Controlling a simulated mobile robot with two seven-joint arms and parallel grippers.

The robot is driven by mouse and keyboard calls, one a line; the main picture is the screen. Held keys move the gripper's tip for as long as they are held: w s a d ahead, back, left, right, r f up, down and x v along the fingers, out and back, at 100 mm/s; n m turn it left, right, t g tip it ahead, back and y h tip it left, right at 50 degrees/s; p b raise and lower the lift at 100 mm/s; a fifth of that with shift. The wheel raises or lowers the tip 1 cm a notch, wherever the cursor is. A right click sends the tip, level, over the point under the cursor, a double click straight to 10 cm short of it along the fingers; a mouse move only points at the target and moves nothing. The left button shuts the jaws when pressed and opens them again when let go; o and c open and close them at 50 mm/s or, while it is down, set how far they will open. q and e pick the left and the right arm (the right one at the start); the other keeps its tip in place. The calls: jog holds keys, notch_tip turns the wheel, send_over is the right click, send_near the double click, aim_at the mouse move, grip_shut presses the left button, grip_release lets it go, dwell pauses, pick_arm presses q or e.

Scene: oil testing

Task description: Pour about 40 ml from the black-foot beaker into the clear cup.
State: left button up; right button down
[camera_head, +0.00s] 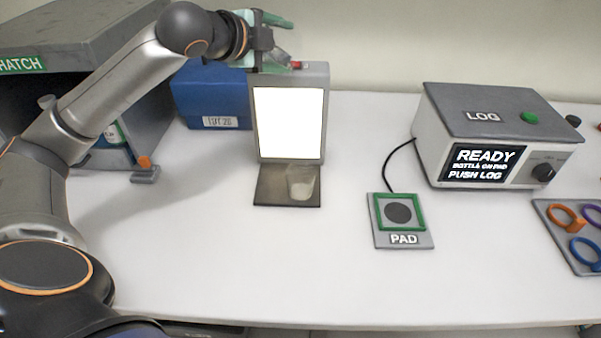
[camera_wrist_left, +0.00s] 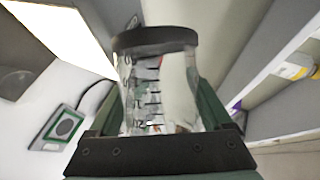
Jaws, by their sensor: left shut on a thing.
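My left gripper (camera_head: 281,42) is shut on the black-foot beaker, high above the lit panel in the head view. In the left wrist view the clear beaker (camera_wrist_left: 155,95) sits between the green fingers, with dark graduation marks on its wall and its black foot (camera_wrist_left: 155,40) at the top of the picture. In the head view the beaker is hard to make out. How much liquid it holds, I cannot tell. The clear cup (camera_head: 301,183) stands on a dark base in front of the lit panel, below my gripper and apart from it. My right gripper is not in view.
The lit panel (camera_head: 290,122) stands upright behind the cup. A blue box (camera_head: 212,95) and the grey hatch housing (camera_head: 70,40) are at the left. The pad (camera_head: 404,240), log box (camera_head: 490,120) and a tray of coloured rings (camera_head: 565,235) are at the right. The front table is clear.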

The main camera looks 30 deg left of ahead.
pick_arm(q)
jog(key=shift+r, duration=0.1)
jog(key=shift+a+m+y, duration=0.25)
jog(key=shift+m+y, duration=0.05)
dwell(0.6)
jog(key=shift+d+f+m, duration=0.15)
jog(key=shift+f+m, duration=0.15)
jog(key=shift+f+t+y, duration=0.1)
jog(key=shift+t+y, duration=0.2)
dwell(0.5)
